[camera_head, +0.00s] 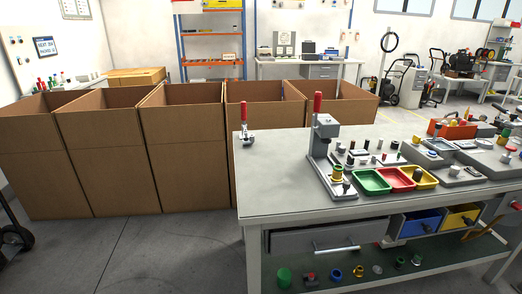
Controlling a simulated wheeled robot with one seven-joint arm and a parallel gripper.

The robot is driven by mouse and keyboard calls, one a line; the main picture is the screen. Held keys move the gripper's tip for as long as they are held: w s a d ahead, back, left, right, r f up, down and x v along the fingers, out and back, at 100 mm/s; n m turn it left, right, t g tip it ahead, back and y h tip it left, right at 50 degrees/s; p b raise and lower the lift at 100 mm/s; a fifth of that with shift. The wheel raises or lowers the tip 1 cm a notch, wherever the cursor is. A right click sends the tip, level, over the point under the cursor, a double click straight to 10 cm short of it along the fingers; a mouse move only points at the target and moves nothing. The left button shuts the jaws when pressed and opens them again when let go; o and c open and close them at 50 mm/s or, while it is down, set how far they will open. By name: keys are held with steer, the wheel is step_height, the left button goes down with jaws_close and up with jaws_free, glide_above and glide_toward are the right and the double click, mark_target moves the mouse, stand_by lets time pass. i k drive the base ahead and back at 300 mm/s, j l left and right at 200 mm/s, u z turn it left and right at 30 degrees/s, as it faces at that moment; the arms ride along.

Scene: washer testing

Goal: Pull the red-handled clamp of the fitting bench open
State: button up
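A small clamp with an upright red handle (243,112) stands near the back left corner of the grey fitting bench (270,190). Its metal base (248,140) sits on the bench top. Its jaw is too small to read clearly. A grey press-like fixture (325,140) with a taller upright red handle (317,101) stands to its right on the same bench. My gripper is not in view, so its state and its distance from the clamp do not show.
Green (370,181), red (397,179) and yellow trays and several small parts fill the bench's right side. The bench top's front left is clear. Open cardboard boxes (185,150) stand in a row to the left and behind. Grey floor (150,250) is free at front left.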

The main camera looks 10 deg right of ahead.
mark_target(243, 103)
steer(key=i+j+u, duration=0.9)
steer(key=u, duration=0.25)
steer(key=i+u, duration=0.35)
steer(key=i, duration=0.15)
steer(key=i+j, duration=0.1)
steer(key=i, duration=0.3)
steer(key=i+j, duration=0.1)
steer(key=i, duration=0.3)
steer(key=i+z, duration=0.45)
steer(key=i+j+z, duration=0.1)
steer(key=i+z, duration=0.4)
steer(key=i+l+z, duration=0.2)
steer(key=i+z, duration=0.25)
steer(key=i+l+z, duration=0.1)
steer(key=i+z, duration=0.15)
steer(key=z, duration=0.2)
steer(key=i+z, duration=0.35)
steer(key=z, duration=0.15)
steer(key=i+j+z, duration=0.2)
steer(key=i+z, duration=0.25)
steer(key=k+j+z, duration=0.1)
steer(key=j, duration=0.15)
steer(key=k+j+u, duration=0.1)
steer(key=k+j, duration=0.2)
